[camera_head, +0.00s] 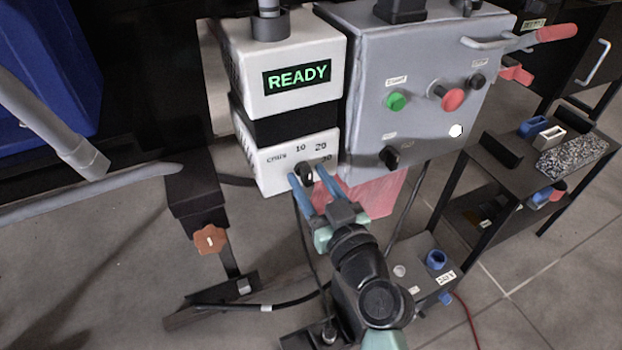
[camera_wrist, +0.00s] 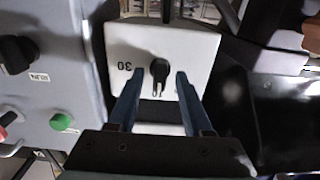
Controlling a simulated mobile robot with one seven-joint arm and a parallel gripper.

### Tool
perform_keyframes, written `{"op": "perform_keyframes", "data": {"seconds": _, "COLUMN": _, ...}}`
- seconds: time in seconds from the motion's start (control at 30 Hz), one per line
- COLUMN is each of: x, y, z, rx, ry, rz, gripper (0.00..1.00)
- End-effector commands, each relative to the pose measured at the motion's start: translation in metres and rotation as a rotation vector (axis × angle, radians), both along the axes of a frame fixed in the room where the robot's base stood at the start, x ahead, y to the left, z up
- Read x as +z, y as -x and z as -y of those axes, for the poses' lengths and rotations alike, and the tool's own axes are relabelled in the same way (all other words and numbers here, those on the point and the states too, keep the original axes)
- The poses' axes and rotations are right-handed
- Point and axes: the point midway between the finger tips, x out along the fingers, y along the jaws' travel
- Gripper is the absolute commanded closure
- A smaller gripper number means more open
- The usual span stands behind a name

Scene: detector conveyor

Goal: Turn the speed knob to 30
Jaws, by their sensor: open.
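The speed knob (camera_head: 305,172) is a small black knob on the white lower front panel (camera_head: 275,176), below the marks 10 and 20, with 30 to its right. It also shows in the wrist view (camera_wrist: 159,70), where its bar stands roughly upright in the picture and the 30 mark (camera_wrist: 125,66) appears upside down to its left. I cannot tell exactly which mark it points at. My gripper (camera_head: 306,173) is open, with one blue finger on each side of the knob; in the wrist view a gap shows between knob and each fingertip (camera_wrist: 159,79).
A green READY display (camera_head: 297,77) is above the knob panel. A black shelf (camera_head: 510,170) with small parts stands farther right.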

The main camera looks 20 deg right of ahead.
Motion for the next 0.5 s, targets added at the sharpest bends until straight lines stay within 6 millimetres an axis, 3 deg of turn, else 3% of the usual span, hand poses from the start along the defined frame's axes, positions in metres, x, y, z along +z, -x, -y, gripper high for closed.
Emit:
{"op": "perform_keyframes", "data": {"seconds": 0.2, "x": 0.0, "y": -0.0005, "z": -0.0001, "rx": 0.0, "ry": 0.0, "rz": 0.0, "gripper": 0.5}}
{"op": "perform_keyframes", "data": {"seconds": 0.5, "x": 0.0, "y": -0.0001, "z": 0.0001, "rx": 0.0, "ry": 0.0, "rz": 0.0, "gripper": 1.0}}
